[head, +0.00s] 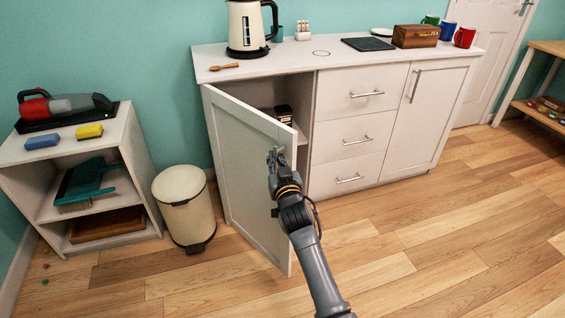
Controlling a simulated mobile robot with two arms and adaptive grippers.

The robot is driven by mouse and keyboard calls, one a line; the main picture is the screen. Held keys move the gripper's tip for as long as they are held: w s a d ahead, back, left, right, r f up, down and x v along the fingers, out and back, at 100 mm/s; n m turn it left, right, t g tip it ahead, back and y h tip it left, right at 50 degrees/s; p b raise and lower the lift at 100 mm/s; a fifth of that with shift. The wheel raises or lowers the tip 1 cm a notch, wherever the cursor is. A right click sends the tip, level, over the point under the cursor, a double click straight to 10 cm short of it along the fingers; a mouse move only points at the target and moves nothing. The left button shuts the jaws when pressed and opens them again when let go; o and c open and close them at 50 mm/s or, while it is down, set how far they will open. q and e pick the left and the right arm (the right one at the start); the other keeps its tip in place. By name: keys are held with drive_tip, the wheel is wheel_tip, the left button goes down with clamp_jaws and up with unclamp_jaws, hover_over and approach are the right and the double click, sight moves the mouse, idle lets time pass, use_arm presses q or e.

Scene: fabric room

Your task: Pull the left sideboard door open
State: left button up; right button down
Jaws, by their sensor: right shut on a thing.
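The white sideboard (400,61) stands against the teal wall. Its left door (241,160) is swung part way open, hinged on its left side, with its free edge out toward me. My right gripper (275,158) is at the upper part of the door near its free edge, shut on the door's handle, which is mostly hidden behind the fingers. Behind the door, part of the inside shows, with a small dark item (284,114) on a shelf. My left gripper is not in view.
A cream pedal bin (184,205) stands left of the open door, close to its hinge side. A low white shelf unit (128,150) with a handheld vacuum (70,104) is farther left. The wooden floor (430,240) at the right is clear.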

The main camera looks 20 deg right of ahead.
drive_tip(key=shift+s+d+f, duration=0.15)
drive_tip(key=shift+d+f, duration=0.05)
drive_tip(key=shift+f, duration=0.1)
drive_tip(key=c, duration=1.4)
unclamp_jaws()
drive_tip(key=shift+s+d+r, duration=0.1)
drive_tip(key=shift+r, duration=0.05)
drive_tip(key=shift+c, duration=0.2)
drive_tip(key=shift+r, duration=0.1)
drive_tip(key=s+a, duration=0.1)
drive_tip(key=s, duration=1.1)
drive_tip(key=shift+a, duration=0.15)
drive_tip(key=shift+c, duration=0.3)
